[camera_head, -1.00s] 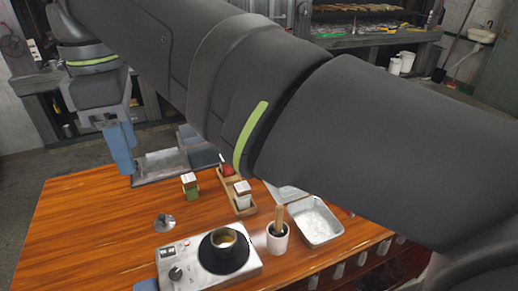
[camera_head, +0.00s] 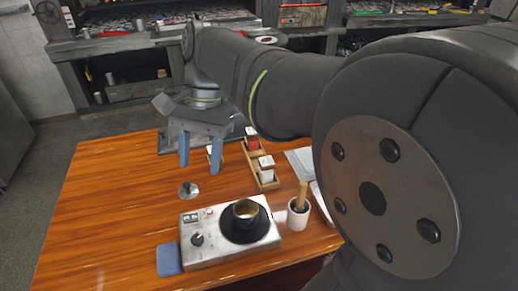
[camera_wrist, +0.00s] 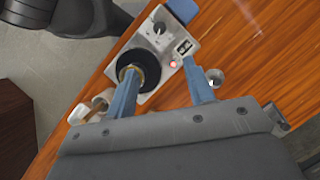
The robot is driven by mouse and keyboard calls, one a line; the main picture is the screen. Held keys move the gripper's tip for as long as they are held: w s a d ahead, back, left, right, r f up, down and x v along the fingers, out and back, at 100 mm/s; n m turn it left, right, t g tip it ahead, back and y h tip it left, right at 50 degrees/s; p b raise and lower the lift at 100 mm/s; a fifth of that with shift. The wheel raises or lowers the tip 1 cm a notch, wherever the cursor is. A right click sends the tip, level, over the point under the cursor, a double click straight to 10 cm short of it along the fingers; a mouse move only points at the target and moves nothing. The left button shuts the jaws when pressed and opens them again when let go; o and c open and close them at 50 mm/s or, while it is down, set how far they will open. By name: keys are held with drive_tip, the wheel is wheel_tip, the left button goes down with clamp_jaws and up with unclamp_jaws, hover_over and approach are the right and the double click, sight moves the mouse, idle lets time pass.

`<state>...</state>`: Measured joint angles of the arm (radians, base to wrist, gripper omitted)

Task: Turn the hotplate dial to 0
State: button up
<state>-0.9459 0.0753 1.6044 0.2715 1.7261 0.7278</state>
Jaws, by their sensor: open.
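The hotplate (camera_head: 225,258) is a pale metal box near the front of the wooden table, with a round black plate. Its dial (camera_head: 197,240) is a dark knob on the left part of its top; it also shows in the wrist view (camera_wrist: 158,28). A small pot with brown contents (camera_head: 245,209) stands on the black plate. A red light shows on the hotplate in the wrist view. My gripper (camera_head: 201,172) is open and empty, fingers pointing down, above the table behind the hotplate. It is apart from the dial. The dial's setting is too small to read.
A small metal item (camera_head: 188,190) lies behind the hotplate. A white mortar with a wooden pestle (camera_head: 298,215) stands right of it. A wooden rack (camera_head: 262,176) holds shakers farther back. A blue cloth (camera_head: 169,259) lies at left. The table's left side is clear.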

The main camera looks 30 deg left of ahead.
sight(197, 238)
drive_tip(key=shift+m, duration=0.5)
drive_tip(key=x, duration=1.8)
drive_tip(key=shift+w, duration=0.15)
drive_tip(key=c, duration=1)
